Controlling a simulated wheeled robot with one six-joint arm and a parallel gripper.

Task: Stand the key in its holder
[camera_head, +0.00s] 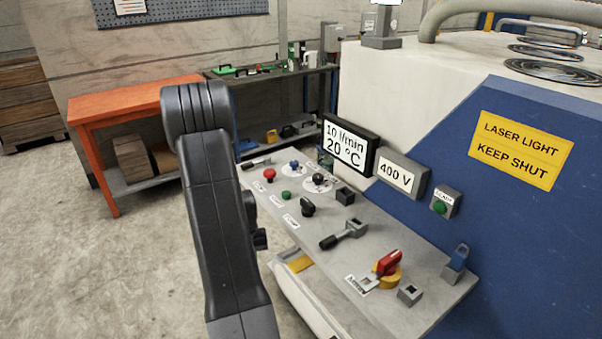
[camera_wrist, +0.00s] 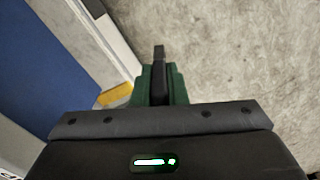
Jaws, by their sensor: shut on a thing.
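My gripper (camera_wrist: 160,84) shows in the wrist view with its green fingers shut on a narrow black thing, which I take to be the key (camera_wrist: 158,57). The key points away from the wrist, with pale floor below it. In the head view my arm hides most of the gripper and the key, left of the sloping control panel. A small grey block with a dark square opening (camera_head: 410,293) sits near the panel's lower right edge. It may be the holder, but I cannot tell for certain.
The grey panel (camera_head: 440,285) carries a red-and-yellow switch (camera_head: 387,264), a black-handled lever (camera_head: 335,241), a black knob (camera_head: 307,207) and several buttons. The blue machine wall (camera_head: 500,220) rises behind it. An orange table (camera_head: 128,95) stands at the back left. Open floor lies left.

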